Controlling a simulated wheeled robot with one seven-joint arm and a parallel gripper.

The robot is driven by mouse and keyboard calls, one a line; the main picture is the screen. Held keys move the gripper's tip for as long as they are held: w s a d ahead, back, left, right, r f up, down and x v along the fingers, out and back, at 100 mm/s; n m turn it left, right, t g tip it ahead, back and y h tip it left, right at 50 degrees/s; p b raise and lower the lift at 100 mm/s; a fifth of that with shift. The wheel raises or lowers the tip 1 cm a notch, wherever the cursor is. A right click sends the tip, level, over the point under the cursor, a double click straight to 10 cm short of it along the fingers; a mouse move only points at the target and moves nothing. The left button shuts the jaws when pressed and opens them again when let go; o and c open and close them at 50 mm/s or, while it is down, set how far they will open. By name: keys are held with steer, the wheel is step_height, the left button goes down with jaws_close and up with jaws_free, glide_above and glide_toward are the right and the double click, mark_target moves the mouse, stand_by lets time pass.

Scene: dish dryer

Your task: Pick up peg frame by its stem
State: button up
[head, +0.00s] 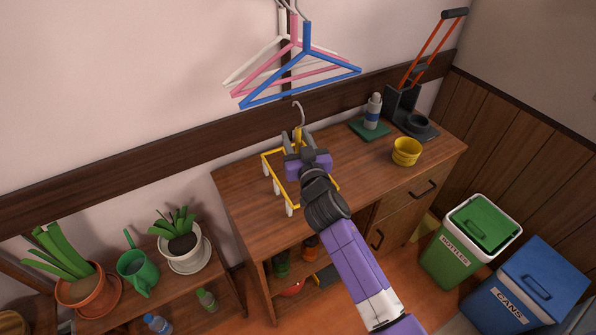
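The peg frame (268,161) is a yellow rectangular frame with white pegs hanging from its edges and a grey hook on top. It is at the left part of the wooden cabinet top, with its yellow stem (298,132) upright below the hook. My gripper (297,138) is at the stem, above the middle of the frame. Its two grey fingers stand apart, one on each side of the stem, and look open. Whether either finger touches the stem cannot be told. My gripper and arm hide the middle and right part of the frame.
White, pink and blue hangers (306,67) hang above and behind. A bottle (373,112) on a green base, a yellow bowl (406,152) and a black stand with orange handles (405,105) occupy the right of the cabinet top (360,165). Potted plants stand lower left, bins (470,240) lower right.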

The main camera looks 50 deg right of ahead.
steer(key=shift+x, duration=0.8)
steer(key=shift+r, duration=0.1)
steer(key=shift+c, duration=0.4)
jaws_close()
